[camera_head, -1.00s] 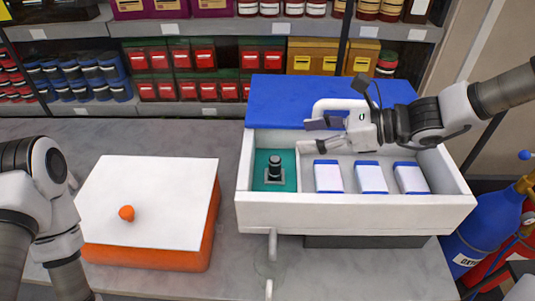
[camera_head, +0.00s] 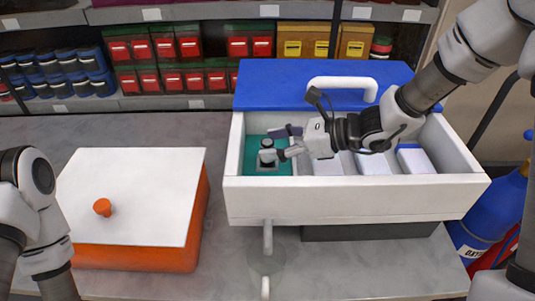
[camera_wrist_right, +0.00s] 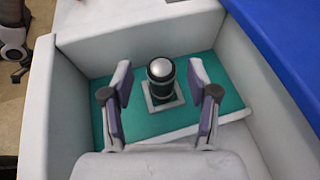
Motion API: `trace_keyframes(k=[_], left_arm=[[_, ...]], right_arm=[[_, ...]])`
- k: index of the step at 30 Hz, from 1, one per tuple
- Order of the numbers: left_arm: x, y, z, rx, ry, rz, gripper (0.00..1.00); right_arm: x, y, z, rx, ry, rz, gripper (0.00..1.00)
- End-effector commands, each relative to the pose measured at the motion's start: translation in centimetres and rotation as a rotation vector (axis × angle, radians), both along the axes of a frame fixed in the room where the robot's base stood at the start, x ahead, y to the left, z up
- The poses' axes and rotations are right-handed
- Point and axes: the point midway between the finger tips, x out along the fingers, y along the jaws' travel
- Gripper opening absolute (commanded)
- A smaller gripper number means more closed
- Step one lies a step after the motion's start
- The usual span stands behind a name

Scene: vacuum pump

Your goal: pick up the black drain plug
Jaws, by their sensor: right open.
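The black drain plug (camera_head: 267,156) stands upright on a small grey square base in the green-floored left compartment of the white drawer (camera_head: 350,203). In the right wrist view the plug (camera_wrist_right: 161,80) shows a rounded silver top and a dark body. My right gripper (camera_head: 284,143) is open at the plug.
White boxes with blue edges (camera_head: 415,162) lie in the drawer's right compartment. A divider (camera_wrist_right: 222,127) borders the plug's compartment. An orange box with a white lid (camera_head: 140,190) and orange knob stands left on the grey counter. A blue gas cylinder (camera_head: 490,225) stands right.

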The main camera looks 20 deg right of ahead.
Motion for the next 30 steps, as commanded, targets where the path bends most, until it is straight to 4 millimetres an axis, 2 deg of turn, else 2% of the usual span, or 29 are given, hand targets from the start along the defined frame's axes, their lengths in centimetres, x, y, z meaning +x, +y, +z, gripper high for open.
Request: trace_keyframes(k=[3,10,15,25,28,30], left_arm=[[0.0,0.0,0.4,0.000,0.000,0.000,0.00],[0.0,0.0,0.3,0.000,0.000,0.000,0.00],[0.0,0.0,0.3,0.000,0.000,0.000,0.00],[0.0,0.0,0.3,0.000,0.000,0.000,0.00],[0.0,0.0,0.1,0.000,0.000,0.000,0.00],[0.0,0.0,-0.1,0.000,0.000,0.000,0.00]], right_arm=[[0.7,1.2,-0.5,-0.002,0.000,0.002,0.59],[0.8,1.4,-0.6,0.001,-0.002,0.000,0.59],[0.8,1.4,-0.6,0.001,-0.002,0.000,0.00],[0.8,1.4,-0.4,0.001,-0.003,0.000,0.00],[0.9,1.4,0.6,0.000,-0.005,0.000,0.00],[0.9,1.4,2.0,0.001,-0.009,0.001,0.00]])
